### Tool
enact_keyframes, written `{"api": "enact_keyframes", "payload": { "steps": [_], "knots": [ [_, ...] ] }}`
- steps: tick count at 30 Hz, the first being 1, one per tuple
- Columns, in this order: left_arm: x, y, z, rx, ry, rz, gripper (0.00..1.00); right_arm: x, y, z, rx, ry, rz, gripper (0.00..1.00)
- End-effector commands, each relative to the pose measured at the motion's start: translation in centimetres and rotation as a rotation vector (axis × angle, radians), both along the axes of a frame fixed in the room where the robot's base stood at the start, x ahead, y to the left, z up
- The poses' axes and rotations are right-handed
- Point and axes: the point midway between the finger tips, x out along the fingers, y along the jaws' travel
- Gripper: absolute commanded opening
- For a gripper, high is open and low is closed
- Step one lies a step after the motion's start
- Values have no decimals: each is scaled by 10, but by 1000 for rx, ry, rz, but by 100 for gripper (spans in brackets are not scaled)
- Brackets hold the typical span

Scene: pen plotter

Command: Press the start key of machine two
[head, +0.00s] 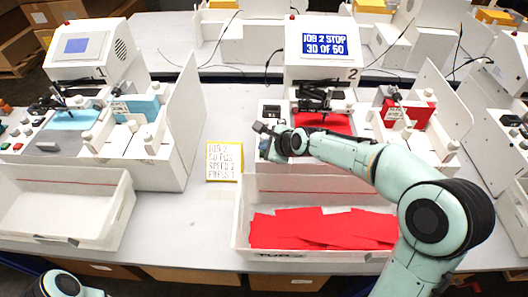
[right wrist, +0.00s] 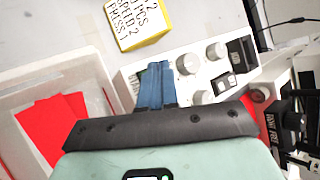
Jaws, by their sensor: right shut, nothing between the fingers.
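Machine two (head: 322,75) stands at the centre, with "2" on its front. Its blue screen (head: 325,44) reads "JOB 2 STOP 30 OF 50". My right gripper (head: 264,151) is shut and empty over the left-hand control panel of machine two. In the right wrist view its blue fingers (right wrist: 158,72) point at the panel (right wrist: 133,78), beside a grey knob (right wrist: 187,65). A second knob (right wrist: 216,52) and black switches (right wrist: 241,54) lie further right. I cannot make out the start key; the gripper covers part of the panel. Contact is unclear. My left gripper is not in view.
A yellow-edged note (head: 224,161) reads "JOB 2, 50 PCS, SPEED 2, PRESS 1". A tray (head: 242,224) with red sheets (head: 318,228) is in front of machine two. Machine one (head: 88,58) and an empty tray (head: 120,212) are left. A red stack (head: 418,112) is right.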

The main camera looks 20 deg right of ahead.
Motion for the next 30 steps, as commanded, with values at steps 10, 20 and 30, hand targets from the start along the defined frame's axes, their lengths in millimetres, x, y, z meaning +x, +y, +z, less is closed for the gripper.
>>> {"api": "enact_keyframes", "payload": {
  "steps": [10,20,30],
  "knots": [
    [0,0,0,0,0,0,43,0,0,-1,-1,0,1,0],
    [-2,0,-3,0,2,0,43,0,0,-4,-1,0,1,0],
    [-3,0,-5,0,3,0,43,0,0,-9,-1,0,1,0]
  ]
}}
